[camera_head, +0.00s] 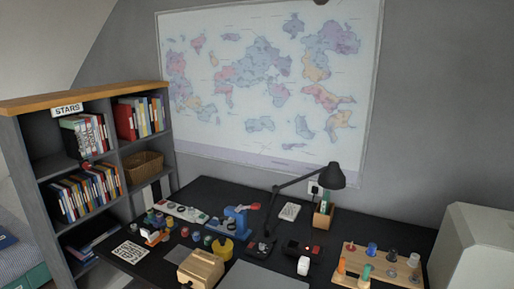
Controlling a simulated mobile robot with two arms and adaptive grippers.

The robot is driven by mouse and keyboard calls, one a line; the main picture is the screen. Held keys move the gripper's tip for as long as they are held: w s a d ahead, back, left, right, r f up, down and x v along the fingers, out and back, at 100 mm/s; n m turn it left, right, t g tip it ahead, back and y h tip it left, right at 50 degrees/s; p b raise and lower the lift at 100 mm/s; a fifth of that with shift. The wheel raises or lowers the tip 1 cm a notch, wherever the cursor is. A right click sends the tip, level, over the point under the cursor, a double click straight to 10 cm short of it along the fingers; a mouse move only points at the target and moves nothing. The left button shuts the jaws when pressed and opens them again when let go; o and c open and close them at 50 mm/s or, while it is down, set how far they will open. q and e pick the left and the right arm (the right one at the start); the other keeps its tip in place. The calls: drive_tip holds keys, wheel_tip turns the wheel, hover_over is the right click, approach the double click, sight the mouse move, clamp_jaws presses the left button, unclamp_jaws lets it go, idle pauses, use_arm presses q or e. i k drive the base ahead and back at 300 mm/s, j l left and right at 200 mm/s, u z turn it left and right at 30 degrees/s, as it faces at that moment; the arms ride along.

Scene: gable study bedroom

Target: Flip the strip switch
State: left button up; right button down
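A small black block with a red part (316,250) sits on the black desk, right of centre. It looks like a strip with a red switch, but it is too small to tell the switch position. A white plug-like piece (303,266) is at its front. A long pale strip with several round coloured parts (181,211) lies at the desk's back left; I cannot tell what it is. Neither of my grippers shows in the head view.
The black desk (215,190) also holds a black lamp (331,176), a blue device (235,218), a wooden box (200,268) and a peg board (345,280). A bookshelf (35,135) stands left; a pale cabinet (478,245) stands right.

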sight(316, 249)
drive_tip(key=i+l+u, duration=0.15)
drive_tip(key=l+u, duration=0.25)
drive_tip(key=i+l+u, duration=0.15)
drive_tip(key=l+u, duration=0.25)
drive_tip(key=j, duration=0.1)
